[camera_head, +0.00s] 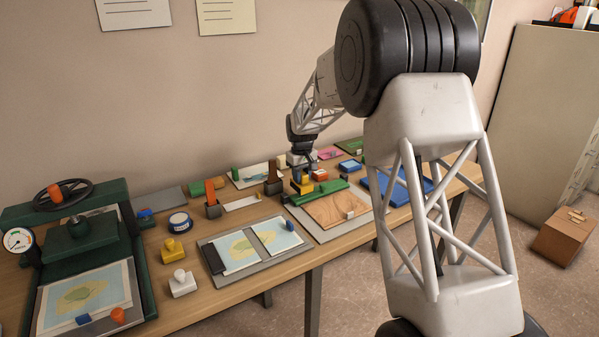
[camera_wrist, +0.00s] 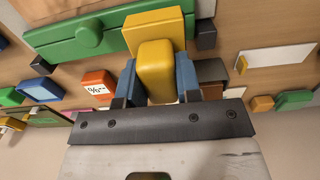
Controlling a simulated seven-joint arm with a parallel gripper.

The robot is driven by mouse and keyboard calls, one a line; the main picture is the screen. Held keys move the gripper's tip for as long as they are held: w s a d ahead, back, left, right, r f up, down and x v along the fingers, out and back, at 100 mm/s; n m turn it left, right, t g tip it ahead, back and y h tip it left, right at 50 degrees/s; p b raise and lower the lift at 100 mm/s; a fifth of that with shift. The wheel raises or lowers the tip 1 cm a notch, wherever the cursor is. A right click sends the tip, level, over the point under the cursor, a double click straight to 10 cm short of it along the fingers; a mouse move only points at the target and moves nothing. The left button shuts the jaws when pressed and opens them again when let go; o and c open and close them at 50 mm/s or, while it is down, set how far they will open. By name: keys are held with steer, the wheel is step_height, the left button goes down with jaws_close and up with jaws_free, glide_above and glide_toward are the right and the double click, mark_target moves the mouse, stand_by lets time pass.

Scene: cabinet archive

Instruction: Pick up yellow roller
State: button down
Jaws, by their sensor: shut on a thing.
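The yellow roller (camera_wrist: 156,33) is a yellow block with a rounded yellow handle, seen close up in the wrist view. My gripper (camera_wrist: 157,78) has its two blue-grey fingers on either side of the handle, shut on it. In the head view the yellow roller (camera_head: 303,187) shows small under my gripper (camera_head: 302,174), near the back of the table. It is beside a long green piece (camera_head: 317,193). I cannot tell whether the roller touches the table.
A red-orange block (camera_wrist: 98,83) and a blue block (camera_wrist: 40,89) lie nearby. Other stamps stand on the table, including a yellow one (camera_head: 174,250) and a white one (camera_head: 182,284). A map tray (camera_head: 283,257) lies at the front. A green press (camera_head: 68,242) stands at the left.

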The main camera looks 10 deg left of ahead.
steer(key=shift+s+d+r, duration=0.1)
steer(key=shift+s+d, duration=0.2)
steer(key=shift+s, duration=0.4)
steer(key=shift+s+d+r, duration=0.1)
steer(key=shift+s+d, duration=0.25)
steer(key=shift+s, duration=0.3)
steer(key=shift+s+d, duration=0.3)
steer(key=shift+s, duration=0.4)
steer(key=c, duration=1.4)
jaws_free()
steer(key=shift+c, duration=1.2)
steer(key=shift+d+r, duration=0.1)
steer(key=shift+d, duration=0.05)
steer(key=s+d+r, duration=0.3)
steer(key=s+d, duration=0.1)
steer(key=d, duration=0.3)
steer(key=shift+d+r, duration=0.15)
steer(key=shift+r, duration=0.25)
